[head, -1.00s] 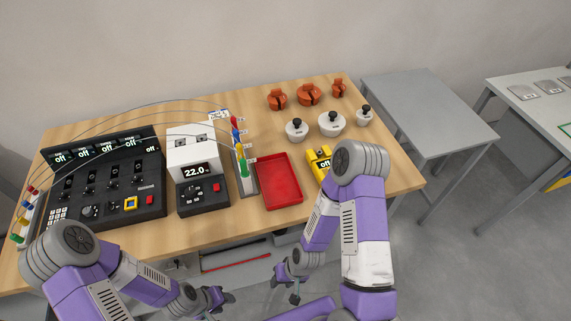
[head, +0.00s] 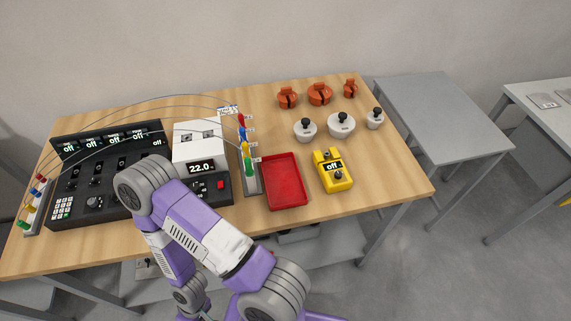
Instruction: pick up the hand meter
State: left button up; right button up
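The hand meter (head: 333,181) is a yellow handheld device with a dark display reading "off" and a dark dial. It lies on the wooden table near the front edge, just right of the red tray, with nothing touching it. One of my purple and grey arms rises from the bottom of the head view, bends over the front left of the table, and comes down again in front of it. Its wrist reaches the bottom edge and no fingers can be made out. My other gripper is out of view.
The red tray (head: 301,198) is empty. A white and black unit reading 22.0 (head: 199,147) and a black console (head: 65,181) with cables stand left. Grey-white knobbed weights (head: 341,123) and orange pieces (head: 319,94) stand behind the meter. Table is bare right of it.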

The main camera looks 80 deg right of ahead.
aim_at(327, 163)
jog(key=u, duration=0.1)
jog(key=k, duration=1.3)
jog(key=z, duration=1.2)
